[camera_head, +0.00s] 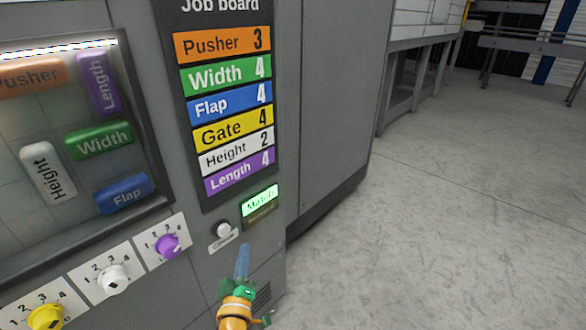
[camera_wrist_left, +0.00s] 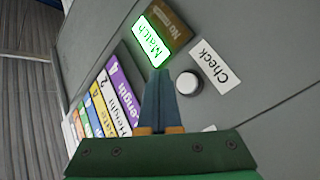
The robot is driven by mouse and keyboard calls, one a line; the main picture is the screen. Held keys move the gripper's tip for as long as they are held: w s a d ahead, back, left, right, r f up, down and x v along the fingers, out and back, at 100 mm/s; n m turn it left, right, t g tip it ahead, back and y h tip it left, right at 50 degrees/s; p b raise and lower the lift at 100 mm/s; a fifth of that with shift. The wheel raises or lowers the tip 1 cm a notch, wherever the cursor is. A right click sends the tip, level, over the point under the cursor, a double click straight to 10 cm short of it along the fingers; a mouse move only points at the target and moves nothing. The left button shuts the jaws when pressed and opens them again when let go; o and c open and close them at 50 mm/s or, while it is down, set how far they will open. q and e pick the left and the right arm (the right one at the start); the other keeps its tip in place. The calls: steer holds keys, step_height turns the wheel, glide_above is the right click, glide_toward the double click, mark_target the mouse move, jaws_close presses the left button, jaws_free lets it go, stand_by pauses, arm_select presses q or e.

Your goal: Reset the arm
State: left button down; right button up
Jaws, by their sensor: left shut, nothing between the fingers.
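My left gripper (camera_head: 242,262) is in front of the grey machine panel, just below the white Check button (camera_head: 223,230). Its blue fingers are shut with nothing between them. In the left wrist view the fingers (camera_wrist_left: 160,85) point at the panel, beside the round Check button (camera_wrist_left: 188,83). I cannot tell whether the fingertips touch the panel. The green Match light (camera_head: 261,199) is lit; it also shows in the left wrist view (camera_wrist_left: 150,43). My right gripper is not in view.
The job board (camera_head: 224,100) lists settings with numbers. Purple (camera_head: 168,245), white (camera_head: 113,278) and yellow (camera_head: 46,316) knobs sit at the lower left. A window (camera_head: 150,140) shows coloured labelled blocks. Open floor (camera_head: 440,220) lies to the right.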

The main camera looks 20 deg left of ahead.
arm_select(q)
steer(key=s+d+f+m+g+h+p, duration=0.25)
steer(key=s+d+f+m, duration=0.2)
steer(key=f, duration=0.35)
steer(key=s+d+f+m+g+h+p, duration=0.1)
steer(key=s+d+f+m+g+h, duration=0.3)
steer(key=f, duration=0.5)
steer(key=s+f+m+g+p, duration=0.1)
steer(key=s+f+m+g, duration=0.3)
steer(key=s, duration=1)
steer(key=s+f+m+g+p, duration=0.1)
steer(key=s+f+m+g, duration=0.2)
steer(key=s, duration=1.2)
step_height(320, 180, down, 5)
steer(key=g, duration=0.3)
steer(key=shift+d+m, duration=0.15)
steer(key=shift+m, duration=0.2)
steer(key=shift+w+f, duration=0.1)
